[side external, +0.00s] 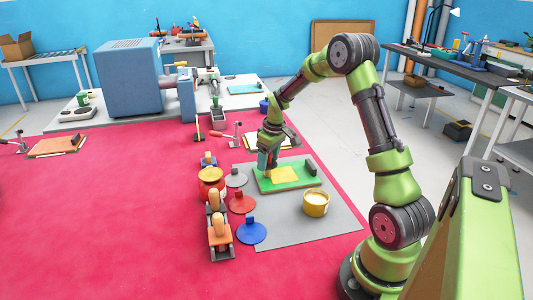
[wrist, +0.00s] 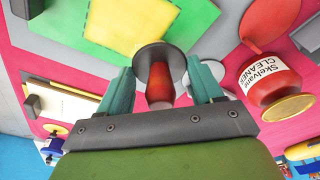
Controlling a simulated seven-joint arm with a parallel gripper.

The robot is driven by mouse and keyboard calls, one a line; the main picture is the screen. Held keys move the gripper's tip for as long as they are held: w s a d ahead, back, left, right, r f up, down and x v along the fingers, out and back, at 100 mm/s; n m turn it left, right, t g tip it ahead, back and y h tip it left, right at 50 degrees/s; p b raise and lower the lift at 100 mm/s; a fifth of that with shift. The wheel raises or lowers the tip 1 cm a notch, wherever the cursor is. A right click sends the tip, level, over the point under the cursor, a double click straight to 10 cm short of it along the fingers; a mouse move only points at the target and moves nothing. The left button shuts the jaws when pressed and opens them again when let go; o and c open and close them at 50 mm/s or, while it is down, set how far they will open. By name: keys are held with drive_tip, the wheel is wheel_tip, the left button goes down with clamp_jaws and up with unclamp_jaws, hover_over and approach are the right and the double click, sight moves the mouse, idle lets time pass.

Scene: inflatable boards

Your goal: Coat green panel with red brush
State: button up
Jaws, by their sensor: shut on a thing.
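The green panel (side external: 262,184) lies on a grey mat with a yellow patch (side external: 284,174) on its middle and a dark block (side external: 310,168) at its right end. The panel (wrist: 197,18) and the yellow patch (wrist: 125,22) also show in the wrist view. My gripper (wrist: 162,80) is shut on the red handle (wrist: 160,90) of a brush-like tool with a round dark disc (wrist: 175,62). In the side view my gripper (side external: 266,164) is at the panel's left back edge. I cannot tell whether the tool touches the panel.
A yellow pot (side external: 316,206) stands in front of the panel. Left of it lie grey (side external: 236,179), red (side external: 242,204) and blue (side external: 252,235) discs, a red cleaner jar (wrist: 268,82) and orange-handled tools (side external: 219,232). The red floor mat (side external: 110,220) is clear farther left.

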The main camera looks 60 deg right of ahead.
drive_tip(key=s+d, duration=0.6)
drive_tip(key=s, duration=0.1)
drive_tip(key=shift+d, duration=0.35)
drive_tip(key=shift+w+d, duration=0.45)
drive_tip(key=shift+w, duration=0.05)
drive_tip(key=shift+w+a, duration=3.2)
drive_tip(key=shift+w, duration=0.05)
drive_tip(key=shift+w+a+r, duration=0.1)
drive_tip(key=shift+w+r, duration=0.05)
drive_tip(key=shift+r, duration=0.45)
drive_tip(key=shift+w+a+r, duration=0.1)
drive_tip(key=shift+r, duration=3.35)
